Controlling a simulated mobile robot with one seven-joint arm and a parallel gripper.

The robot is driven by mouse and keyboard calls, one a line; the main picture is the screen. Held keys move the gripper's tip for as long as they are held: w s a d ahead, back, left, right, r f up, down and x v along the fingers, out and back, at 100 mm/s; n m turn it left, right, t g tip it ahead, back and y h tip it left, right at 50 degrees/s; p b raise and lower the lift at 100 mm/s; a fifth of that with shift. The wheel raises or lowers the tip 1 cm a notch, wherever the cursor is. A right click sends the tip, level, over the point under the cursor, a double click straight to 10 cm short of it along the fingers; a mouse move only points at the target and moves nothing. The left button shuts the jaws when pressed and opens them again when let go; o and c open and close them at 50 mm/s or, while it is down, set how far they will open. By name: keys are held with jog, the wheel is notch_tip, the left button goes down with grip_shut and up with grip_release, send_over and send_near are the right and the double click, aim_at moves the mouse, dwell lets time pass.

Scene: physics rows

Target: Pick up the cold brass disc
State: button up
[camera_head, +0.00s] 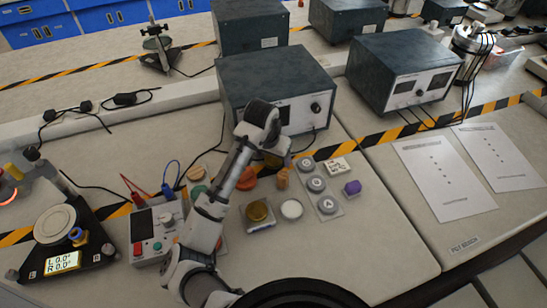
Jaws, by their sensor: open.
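A brass-coloured disc (258,211) lies on a small pale plate on the bench, left of a white disc (291,208). Whether it is cold cannot be seen. My arm reaches up from the bottom of the view and bends down at its top. My gripper (274,160) points down in front of the large dark instrument box, beyond the brass disc and apart from it. It is open; its fingertips are small and partly hidden by my arm, and I see nothing held.
An orange disc (247,180), a tan cylinder (283,178), grey discs on plates (316,184) and a purple block (351,188) lie close by. The dark instrument box (275,82) stands behind.

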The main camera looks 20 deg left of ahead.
jog(key=shift+w+f, duration=0.1)
jog(key=shift+f, duration=0.2)
jog(key=shift+r, duration=0.1)
jog(key=c, duration=1.3)
